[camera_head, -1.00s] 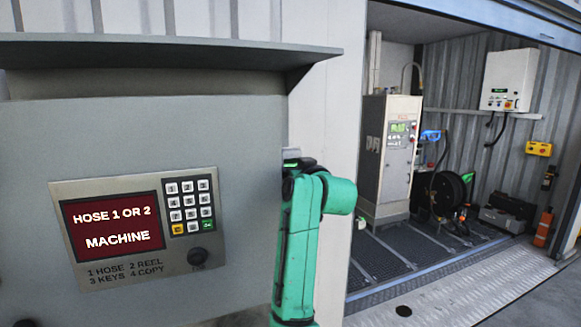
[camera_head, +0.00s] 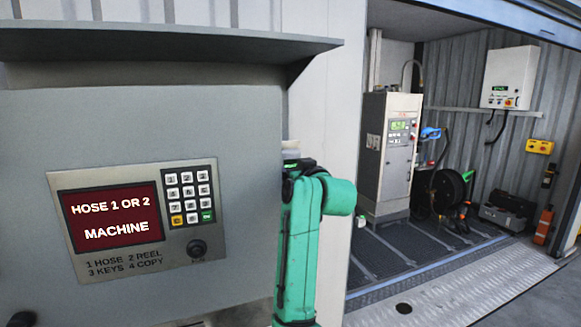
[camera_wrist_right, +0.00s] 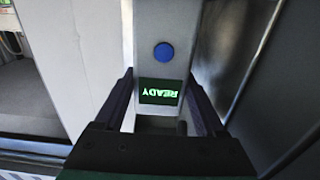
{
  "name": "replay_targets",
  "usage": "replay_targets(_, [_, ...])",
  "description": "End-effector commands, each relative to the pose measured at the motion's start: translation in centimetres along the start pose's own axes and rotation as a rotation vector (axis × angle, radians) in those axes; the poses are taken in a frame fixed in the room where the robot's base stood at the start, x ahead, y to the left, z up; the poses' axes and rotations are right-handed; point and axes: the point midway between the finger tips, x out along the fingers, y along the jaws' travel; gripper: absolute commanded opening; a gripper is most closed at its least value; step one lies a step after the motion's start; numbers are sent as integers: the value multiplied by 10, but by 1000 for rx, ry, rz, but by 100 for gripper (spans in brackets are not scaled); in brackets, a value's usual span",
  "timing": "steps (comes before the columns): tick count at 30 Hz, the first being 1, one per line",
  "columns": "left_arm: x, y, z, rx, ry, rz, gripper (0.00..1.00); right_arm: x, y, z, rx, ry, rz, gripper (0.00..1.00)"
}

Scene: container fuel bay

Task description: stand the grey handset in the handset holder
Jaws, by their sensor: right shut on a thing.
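The grey handset (camera_wrist_right: 148,65) is between the two dark fingers of my right gripper (camera_wrist_right: 160,78) in the right wrist view. It has a round blue button and a small screen with green READY letters, upside down in this view. My right gripper is shut on it. In the head view my green right arm reaches up beside the right edge of the grey terminal. A pale piece shows above the wrist there, and I cannot tell if it is the handset. I cannot make out the handset holder.
The grey terminal (camera_head: 130,125) has a red screen reading HOSE 1 OR 2 MACHINE and a keypad (camera_head: 188,195). A hood (camera_head: 160,45) juts over it. The container bay behind holds a pale pump cabinet (camera_head: 388,155) and a hose reel (camera_head: 448,190). Open floor lies to the right.

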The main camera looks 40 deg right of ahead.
Motion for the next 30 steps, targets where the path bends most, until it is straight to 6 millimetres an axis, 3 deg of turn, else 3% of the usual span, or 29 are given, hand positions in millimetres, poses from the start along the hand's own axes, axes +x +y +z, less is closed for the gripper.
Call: replay_targets(30, [15,0,1,-1,1,0,50,0,0,19,-1,3,1,0])
